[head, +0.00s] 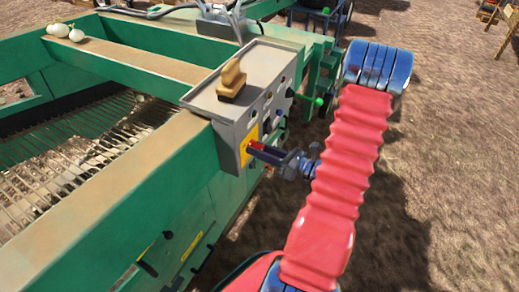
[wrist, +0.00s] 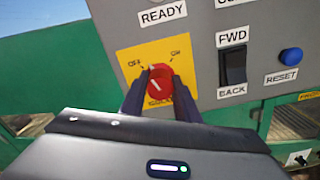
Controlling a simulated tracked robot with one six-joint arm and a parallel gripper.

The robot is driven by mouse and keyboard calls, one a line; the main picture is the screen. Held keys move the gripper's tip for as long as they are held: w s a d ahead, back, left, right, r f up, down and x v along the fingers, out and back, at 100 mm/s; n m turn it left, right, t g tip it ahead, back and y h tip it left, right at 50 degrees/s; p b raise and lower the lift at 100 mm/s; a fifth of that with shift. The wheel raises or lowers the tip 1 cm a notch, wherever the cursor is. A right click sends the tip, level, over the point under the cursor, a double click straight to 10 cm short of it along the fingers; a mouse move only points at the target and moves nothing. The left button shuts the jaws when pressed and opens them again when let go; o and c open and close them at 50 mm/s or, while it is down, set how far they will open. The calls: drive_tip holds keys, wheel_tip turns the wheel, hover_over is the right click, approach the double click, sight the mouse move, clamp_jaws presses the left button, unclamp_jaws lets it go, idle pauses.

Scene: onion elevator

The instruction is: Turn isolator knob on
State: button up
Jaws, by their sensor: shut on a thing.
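The isolator knob (wrist: 160,82) is round and red. It sits on a yellow plate (wrist: 133,57) marked OFF at upper left and ON at upper right. A small white mark at the knob's top edge lies up and left, on the OFF side. My gripper (wrist: 160,92) is shut on the knob, with one dark finger on its left and one on its right. In the head view, my gripper (head: 254,146) reaches the yellow plate (head: 249,143) on the grey control box (head: 238,112), with a bit of red between the fingertips. The gripper body hides the plate's lower part.
Right of the knob are a black FWD/BACK rocker switch (wrist: 233,66) and a blue RESET button (wrist: 290,56). A wooden-handled brush (head: 232,80) rests on the box. Green machine frame (head: 140,190) lies to the left; open soil (head: 440,190) lies to the right.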

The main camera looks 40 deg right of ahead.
drive_tip(key=m, duration=0.7)
drive_tip(key=shift+d, duration=0.2)
drive_tip(key=m, duration=0.6)
drive_tip(key=shift+m, duration=0.4)
drive_tip(key=shift+f, duration=0.1)
drive_tip(key=o, duration=1)
drive_tip(key=shift+a, duration=0.1)
drive_tip(key=shift+o, duration=0.2)
drive_tip(key=v, duration=1.3)
drive_tip(key=shift+s, duration=0.4)
